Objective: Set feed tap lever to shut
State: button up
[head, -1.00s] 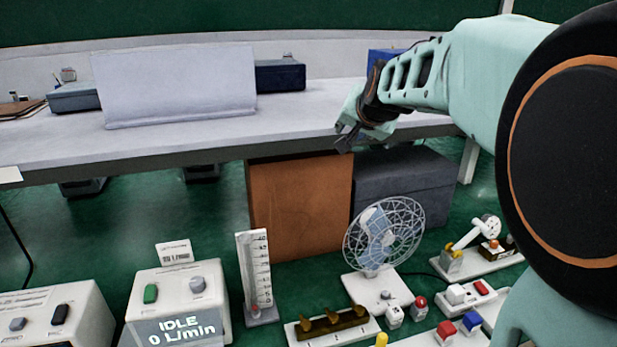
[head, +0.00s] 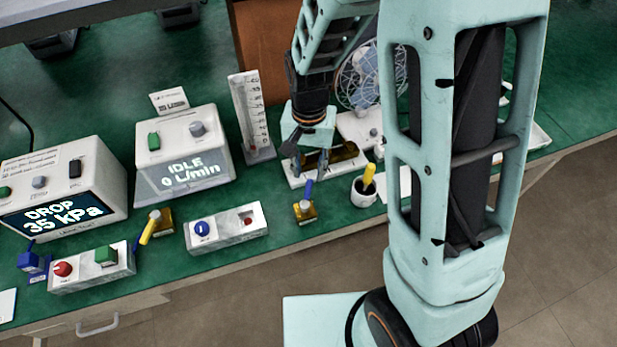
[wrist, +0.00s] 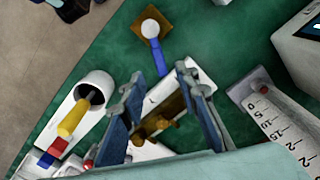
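A small brass tap (head: 304,210) with a blue lever (head: 308,188) stands near the bench's front edge. In the wrist view, the tap (wrist: 140,18) has a round white top, and its blue lever (wrist: 159,62) points toward my gripper. A second brass tap (head: 163,218) with a yellow lever (head: 149,229) stands further left. I cannot tell from any readable label which is the feed tap. My gripper (head: 310,164) is open and empty, pointing down behind the blue-lever tap, above a brass three-handled manifold (head: 346,153). Its spread fingers (wrist: 160,80) also show in the wrist view.
A white cup (head: 362,194) holding a yellow-handled item stands right of the blue-lever tap. A white switch block (head: 228,230) lies left of it. A scale post (head: 250,115) and a fan (head: 362,72) stand behind. Some green bench surface is clear around the tap.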

aim_at(309, 185)
jog(key=shift+f, duration=2.7)
grip_shut()
